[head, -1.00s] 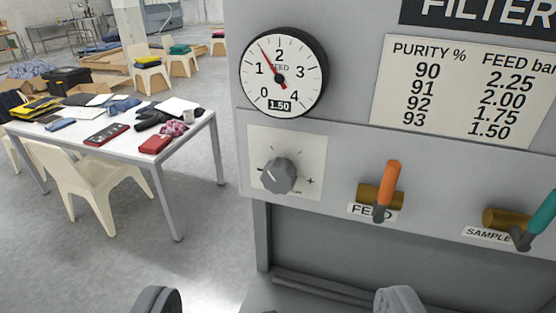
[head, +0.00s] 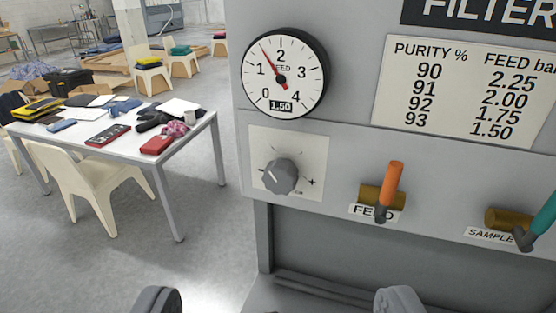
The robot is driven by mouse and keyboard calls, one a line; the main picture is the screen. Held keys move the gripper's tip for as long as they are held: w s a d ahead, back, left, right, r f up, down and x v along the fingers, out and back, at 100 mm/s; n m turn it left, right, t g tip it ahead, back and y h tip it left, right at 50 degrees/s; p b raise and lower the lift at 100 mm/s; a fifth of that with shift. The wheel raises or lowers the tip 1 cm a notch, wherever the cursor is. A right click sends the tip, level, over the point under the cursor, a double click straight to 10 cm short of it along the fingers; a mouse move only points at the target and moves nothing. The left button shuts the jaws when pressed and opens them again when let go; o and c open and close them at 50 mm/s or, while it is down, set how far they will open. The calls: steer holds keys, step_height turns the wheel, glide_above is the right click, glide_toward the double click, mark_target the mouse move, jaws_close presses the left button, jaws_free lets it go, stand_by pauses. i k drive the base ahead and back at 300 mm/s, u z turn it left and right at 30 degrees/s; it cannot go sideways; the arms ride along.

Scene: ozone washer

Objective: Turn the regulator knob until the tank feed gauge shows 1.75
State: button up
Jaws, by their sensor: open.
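The grey regulator knob (head: 280,177) sits on a pale square plate on the machine's front panel, with a plus mark at its lower right. Above it, the round feed gauge (head: 284,73) has a red needle between 1 and 2, and its small window reads 1.50. My gripper (head: 272,301) is open and empty at the bottom edge of the picture. Its two fingertips show far apart, below the knob and clear of it. The rest of my gripper is out of view.
An orange-handled feed valve (head: 389,188) sticks out right of the knob, and a teal-handled sample valve (head: 541,218) farther right. A purity and feed chart (head: 465,90) is above them. A cluttered white table (head: 190,135) and a chair (head: 92,180) stand at left.

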mark_target(280, 176)
steer(key=z, duration=1.35)
steer(key=k, duration=1.2)
steer(key=u, duration=1.3)
steer(key=i, duration=1.05)
